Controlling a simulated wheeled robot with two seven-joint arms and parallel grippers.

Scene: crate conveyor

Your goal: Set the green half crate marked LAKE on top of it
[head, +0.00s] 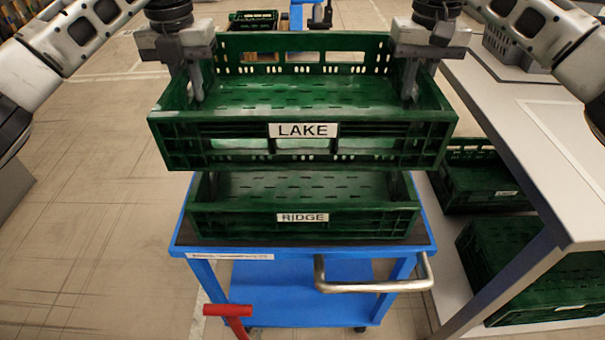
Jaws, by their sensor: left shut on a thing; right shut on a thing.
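The green half crate marked LAKE (240,130) hangs level in the middle of the head view, empty. My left gripper (197,92) is shut on its left side wall. My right gripper (410,88) is shut on its right side wall. Below it, a green crate marked RIDGE (240,222) stands on the top of a blue cart (310,246). The LAKE crate appears held above the RIDGE crate, with a gap showing between them. It hides the RIDGE crate's back part.
A grey-white table (510,125) stands at the right, with green crates (460,190) (500,290) on its lower shelf. The cart has a metal handle (375,286) at its front right. A red bar (228,310) is at the lower left. Open floor lies left.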

